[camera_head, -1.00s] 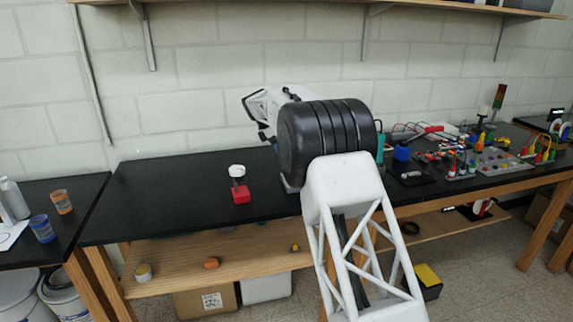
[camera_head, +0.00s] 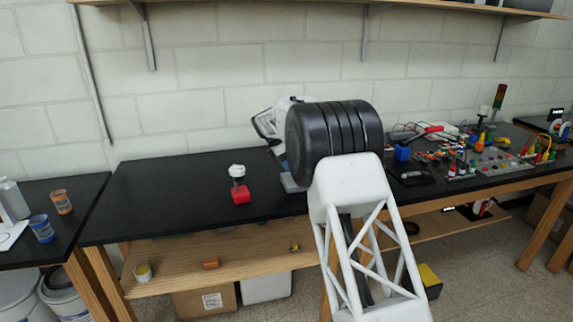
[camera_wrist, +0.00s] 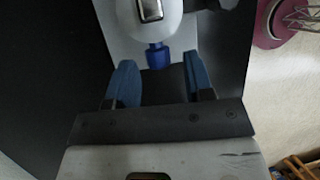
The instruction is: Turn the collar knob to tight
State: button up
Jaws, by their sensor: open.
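In the wrist view, a blue knob (camera_wrist: 158,56) sticks out of a rounded white body (camera_wrist: 172,22) on a light grey plate (camera_wrist: 218,50). The knob appears to be the collar knob; no tight mark is readable. My gripper (camera_wrist: 159,75) is open, with one blue finger to each side of the knob's line. The knob is around fingertip level in the picture; I see no contact and cannot judge the depth. In the head view, my gripper (camera_head: 266,134) is over the black bench, and my arm hides most of the fixture. A corner of the grey plate (camera_head: 291,184) shows.
A red block with a white-topped post (camera_head: 238,188) stands on the black bench (camera_head: 150,200) to the left. Electronics and coloured parts (camera_head: 480,160) crowd the right. The bench's left part is clear. A wooden shelf (camera_head: 200,262) runs below.

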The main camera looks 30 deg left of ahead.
grip_shut()
